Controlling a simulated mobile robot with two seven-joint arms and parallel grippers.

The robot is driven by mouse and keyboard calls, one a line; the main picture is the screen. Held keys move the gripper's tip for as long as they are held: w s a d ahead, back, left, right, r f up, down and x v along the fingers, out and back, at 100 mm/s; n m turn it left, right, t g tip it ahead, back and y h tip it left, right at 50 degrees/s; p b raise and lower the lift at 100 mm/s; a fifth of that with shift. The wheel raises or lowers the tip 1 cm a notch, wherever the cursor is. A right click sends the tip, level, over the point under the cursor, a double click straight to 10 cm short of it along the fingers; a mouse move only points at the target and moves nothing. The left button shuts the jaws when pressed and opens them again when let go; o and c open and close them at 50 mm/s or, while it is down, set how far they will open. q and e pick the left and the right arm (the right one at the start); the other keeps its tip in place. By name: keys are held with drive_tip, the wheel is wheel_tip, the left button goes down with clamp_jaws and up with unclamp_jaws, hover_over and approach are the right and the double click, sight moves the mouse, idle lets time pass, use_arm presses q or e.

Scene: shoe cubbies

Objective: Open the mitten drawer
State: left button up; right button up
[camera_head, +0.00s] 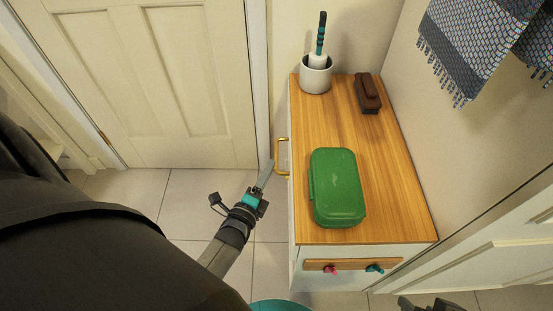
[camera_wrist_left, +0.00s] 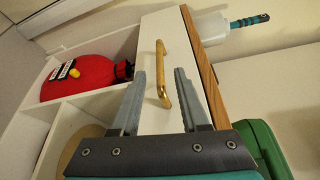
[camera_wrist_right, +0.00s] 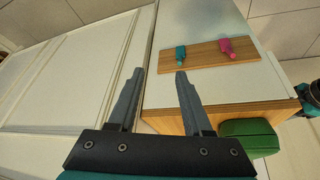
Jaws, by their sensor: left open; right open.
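The mitten drawer's white front (camera_wrist_left: 162,32) shows in the left wrist view, under the cabinet's wooden top. Its brass handle (camera_wrist_left: 162,75) stands out from the front; the handle also shows in the head view (camera_head: 279,158) on the cabinet's left side. The drawer looks shut. My left gripper (camera_head: 268,168) is open beside the handle. In the left wrist view the handle lies between and beyond its fingertips (camera_wrist_left: 160,75); I cannot tell whether they touch. My right gripper (camera_wrist_right: 158,72) is open and empty near the cabinet's end panel with the peg rail.
On the wooden top (camera_head: 310,120) are a green case (camera_head: 337,186), a white pot (camera_head: 315,77) with a brush, and a brown brush (camera_head: 367,93). A peg rail (camera_head: 350,264) sticks out from the near end. Floor is clear left of the cabinet.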

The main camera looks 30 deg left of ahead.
sight(276, 156)
use_arm(q)
drive_tip(key=w, duration=0.1)
drive_tip(key=w+b, duration=0.1)
drive_tip(key=w, duration=0.1)
drive_tip(key=w+a, duration=0.1)
drive_tip(key=w, duration=0.1)
drive_tip(key=shift+w+f+b, duration=0.25)
drive_tip(key=shift+f+b, duration=0.05)
drive_tip(key=shift+b, duration=0.1)
drive_tip(key=shift+w, duration=0.45)
use_arm(e)
drive_tip(key=w+a+t+y, duration=0.2)
drive_tip(key=w+a+t, duration=0.2)
drive_tip(key=a, duration=0.1)
drive_tip(key=shift+f+n, duration=0.15)
drive_tip(key=shift+n, duration=0.15)
drive_tip(key=shift+w, duration=0.1)
use_arm(q)
clamp_jaws()
